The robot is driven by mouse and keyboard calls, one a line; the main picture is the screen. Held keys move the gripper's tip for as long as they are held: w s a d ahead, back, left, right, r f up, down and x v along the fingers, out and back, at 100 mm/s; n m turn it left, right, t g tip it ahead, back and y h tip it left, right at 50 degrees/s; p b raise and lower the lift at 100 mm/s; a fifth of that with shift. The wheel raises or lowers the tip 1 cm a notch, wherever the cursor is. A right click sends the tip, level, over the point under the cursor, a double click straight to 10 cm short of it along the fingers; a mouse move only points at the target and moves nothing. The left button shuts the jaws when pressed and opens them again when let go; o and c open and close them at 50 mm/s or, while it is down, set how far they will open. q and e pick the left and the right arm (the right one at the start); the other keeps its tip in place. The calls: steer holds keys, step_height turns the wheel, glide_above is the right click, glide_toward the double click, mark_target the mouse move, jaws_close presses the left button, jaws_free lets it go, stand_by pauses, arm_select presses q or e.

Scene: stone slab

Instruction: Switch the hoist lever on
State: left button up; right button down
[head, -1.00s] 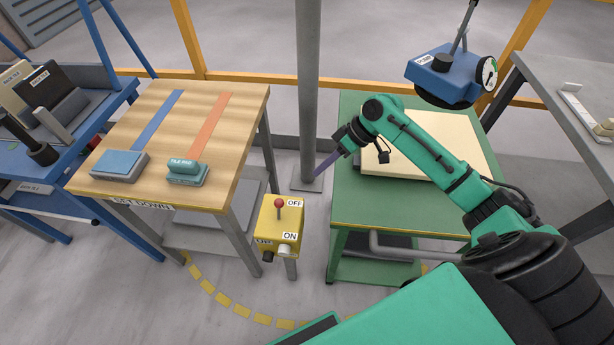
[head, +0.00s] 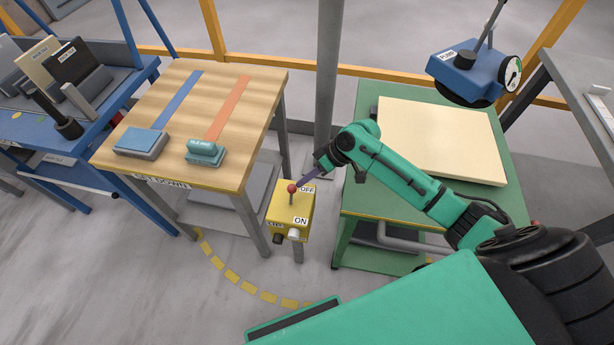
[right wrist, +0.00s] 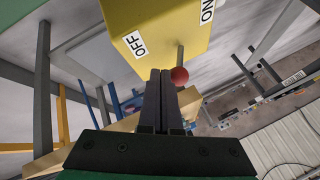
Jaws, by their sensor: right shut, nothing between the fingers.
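The hoist lever (head: 292,190) is a thin grey stick with a red ball. It stands up from a yellow switch box (head: 299,207) marked OFF at the far end and ON at the near end. My right gripper (head: 301,183) is shut and empty, with its tips just beside the red ball on the OFF side. In the right wrist view, the closed fingers (right wrist: 161,85) point at the box's OFF end, and the red ball (right wrist: 179,76) is just right of their tips. I cannot tell whether they touch. My left gripper is not in view.
A wooden set-down table (head: 170,103) with blue and green pads stands left of the box. A green table (head: 375,200) bearing a cream slab (head: 440,135) stands right. A blue lifter head (head: 467,78) hangs behind it. A grey post (head: 327,80) rises behind the box.

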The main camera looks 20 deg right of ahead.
steer(key=shift+s+r+p, duration=0.15)
steer(key=shift+r+p, duration=0.05)
steer(key=shift+p, duration=0.2)
steer(key=shift+a, duration=0.1)
steer(key=shift+s+r+t+p, duration=0.1)
steer(key=shift+s+t+p, duration=0.05)
steer(key=shift+t+p, duration=0.3)
